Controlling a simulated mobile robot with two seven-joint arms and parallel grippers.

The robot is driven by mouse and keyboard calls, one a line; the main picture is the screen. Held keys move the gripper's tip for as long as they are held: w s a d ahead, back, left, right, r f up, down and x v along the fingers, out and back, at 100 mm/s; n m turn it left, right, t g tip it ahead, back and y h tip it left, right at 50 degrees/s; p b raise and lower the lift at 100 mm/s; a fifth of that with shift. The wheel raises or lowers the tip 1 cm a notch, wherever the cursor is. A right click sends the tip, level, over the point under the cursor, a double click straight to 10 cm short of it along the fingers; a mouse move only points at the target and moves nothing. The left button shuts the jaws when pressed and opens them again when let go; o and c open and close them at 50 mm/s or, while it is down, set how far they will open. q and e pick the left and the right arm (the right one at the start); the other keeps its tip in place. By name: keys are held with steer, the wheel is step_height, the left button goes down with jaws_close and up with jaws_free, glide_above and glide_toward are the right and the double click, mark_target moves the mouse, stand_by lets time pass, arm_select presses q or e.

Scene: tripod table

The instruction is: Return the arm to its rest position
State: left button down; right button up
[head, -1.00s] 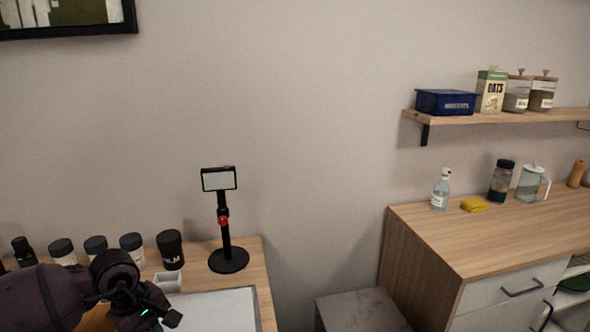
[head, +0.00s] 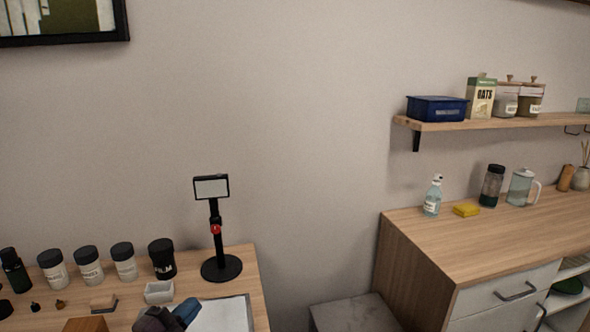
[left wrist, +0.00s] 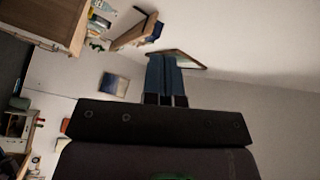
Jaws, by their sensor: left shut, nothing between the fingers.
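My left gripper (head: 182,312) shows at the bottom edge of the head view, in front of the left table. Only its end with blue fingers is in frame; most of the arm is out of view. In the left wrist view its blue fingers (left wrist: 163,62) are together with nothing between them. The black tripod (head: 219,237) stands upright on the table, with a white-screened device (head: 211,188) at its top. The gripper is apart from the tripod, lower and nearer. My right gripper is not in view.
Several lidded jars (head: 88,265) and a black canister (head: 162,258) line the back of the wooden table (head: 246,262). A small white tray (head: 159,292) and a pale flat board (head: 228,313) lie near the gripper. A grey box-like piece (head: 352,312) stands between table and wooden counter (head: 470,238).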

arm_select(q)
steer(key=s+a+f+n+y, duration=0.1)
steer(key=f+n, duration=0.1)
steer(key=s+a+f+n+y, duration=0.1)
steer(key=f+n+y, duration=0.1)
steer(key=f+n, duration=0.1)
steer(key=s+a+f+n+y, duration=0.1)
steer(key=s+f+n, duration=0.1)
steer(key=f+n, duration=0.1)
steer(key=shift+g, duration=0.4)
steer(key=s+f+n, duration=0.1)
steer(key=f, duration=0.1)
steer(key=s+a+f+n+g+y, duration=0.1)
steer(key=s+f+n, duration=0.1)
steer(key=s+f+n+g+y, duration=0.1)
steer(key=s+f, duration=0.1)
steer(key=shift+s+a, duration=0.15)
steer(key=shift+a, duration=0.2)
steer(key=s+a+f+n+g+y, duration=0.1)
steer(key=s+f+n, duration=0.1)
steer(key=s+f, duration=0.3)
steer(key=s+a+f+n+g+y, duration=0.1)
steer(key=s+f, duration=0.4)
steer(key=s, duration=0.5)
steer(key=shift+s+a+n+g+y, duration=0.15)
steer(key=shift+s+n+g+y, duration=0.2)
steer(key=shift+n+g, duration=0.5)
